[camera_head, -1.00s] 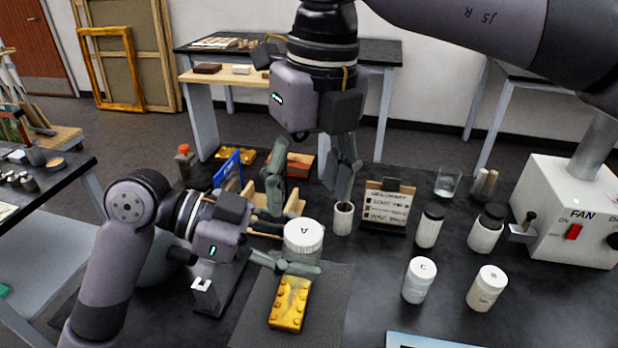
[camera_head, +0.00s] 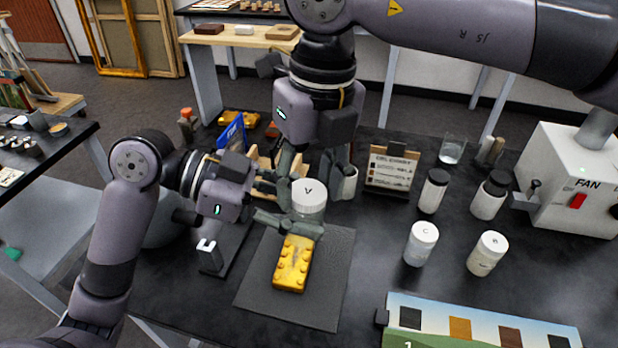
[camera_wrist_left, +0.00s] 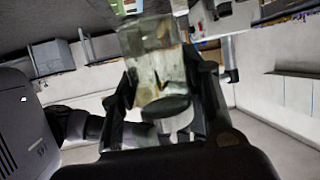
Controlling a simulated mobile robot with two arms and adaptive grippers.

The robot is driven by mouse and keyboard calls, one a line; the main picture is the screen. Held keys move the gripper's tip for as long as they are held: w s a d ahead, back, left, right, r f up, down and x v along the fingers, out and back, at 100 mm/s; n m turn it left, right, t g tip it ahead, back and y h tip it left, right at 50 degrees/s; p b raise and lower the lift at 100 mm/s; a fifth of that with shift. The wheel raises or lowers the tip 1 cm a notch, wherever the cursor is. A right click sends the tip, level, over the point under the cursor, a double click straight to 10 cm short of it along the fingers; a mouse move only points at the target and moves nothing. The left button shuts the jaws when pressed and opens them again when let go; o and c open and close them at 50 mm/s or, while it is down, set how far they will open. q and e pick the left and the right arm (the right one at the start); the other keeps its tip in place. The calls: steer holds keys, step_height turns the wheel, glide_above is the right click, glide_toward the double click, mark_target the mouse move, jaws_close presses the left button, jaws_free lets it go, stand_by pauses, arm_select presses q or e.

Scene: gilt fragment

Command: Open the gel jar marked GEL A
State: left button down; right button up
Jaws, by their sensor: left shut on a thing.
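The jar (camera_head: 308,208) has a white lid (camera_head: 309,190) whose letter A appears upside down. My left gripper (camera_head: 290,212) is shut around the jar from the left, behind the yellow fragment. In the left wrist view the jar's clear glass body (camera_wrist_left: 152,50) shows between the fingers; gel shows inside. My right gripper (camera_head: 313,172) points down just behind the lid in the picture. Its fingers are apart with nothing visible between them. Contact with the lid cannot be told. Jars C (camera_head: 421,243) and B (camera_head: 488,254) stand upright on the right.
The yellow studded fragment (camera_head: 292,265) lies on a dark mat (camera_head: 326,290). Black-lidded bottles (camera_head: 432,192), a card on a stand (camera_head: 393,170) and the fan box (camera_head: 570,185) stand right. A white cup (camera_head: 347,185) is close beside my right gripper. A painted colour board (camera_head: 480,325) lies in front.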

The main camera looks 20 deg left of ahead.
steer(key=c, duration=0.8)
steer(key=n, duration=0.2)
steer(key=shift+n, duration=0.4)
steer(key=shift+w, duration=0.1)
steer(key=o, duration=1.2)
steer(key=shift+o, duration=0.2)
steer(key=shift+r, duration=0.1)
